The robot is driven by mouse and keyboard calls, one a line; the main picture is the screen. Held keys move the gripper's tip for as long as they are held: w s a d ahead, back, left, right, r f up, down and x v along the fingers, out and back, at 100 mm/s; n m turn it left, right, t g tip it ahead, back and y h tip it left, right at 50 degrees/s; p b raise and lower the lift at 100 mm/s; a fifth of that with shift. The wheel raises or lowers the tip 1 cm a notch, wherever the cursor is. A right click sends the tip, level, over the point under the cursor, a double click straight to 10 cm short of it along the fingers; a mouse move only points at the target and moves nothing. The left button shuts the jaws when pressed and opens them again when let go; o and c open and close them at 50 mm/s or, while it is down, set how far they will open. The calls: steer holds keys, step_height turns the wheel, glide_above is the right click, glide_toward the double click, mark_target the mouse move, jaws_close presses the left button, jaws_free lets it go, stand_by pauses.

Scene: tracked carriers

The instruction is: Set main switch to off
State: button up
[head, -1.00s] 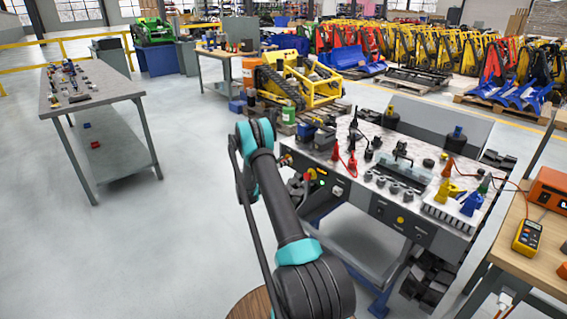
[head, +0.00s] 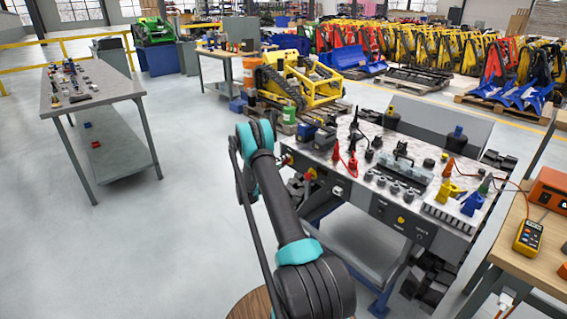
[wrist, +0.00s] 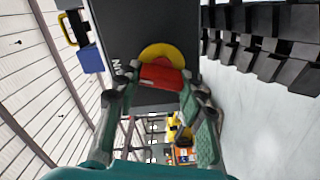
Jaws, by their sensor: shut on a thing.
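The main switch is a red handle (wrist: 163,78) on a yellow round plate (wrist: 165,52), set on a dark panel with white lettering, partly hidden. My gripper (wrist: 157,84) has its two fingers closed around the red handle, one at each end. The handle lies nearly crosswise in the wrist view, slightly tilted. In the head view the red and yellow switch (head: 310,174) shows at the left end of the workbench front, and my gripper's dark fingers (head: 296,187) are close to it, partly hidden by my arm. No lit lamp shows on the panel beside it.
The workbench (head: 345,150) carries red, yellow and blue parts and cables. A wooden table (head: 540,245) with a yellow meter (head: 527,236) stands at the right. Dark track blocks (wrist: 265,45) show in the wrist view. The floor (head: 120,260) at left is clear.

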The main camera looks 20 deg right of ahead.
steer(key=shift+a+f+n, duration=0.1)
steer(key=shift+n, duration=1.7)
steer(key=o, duration=1.2)
steer(key=shift+c, duration=0.2)
steer(key=v, duration=1.2)
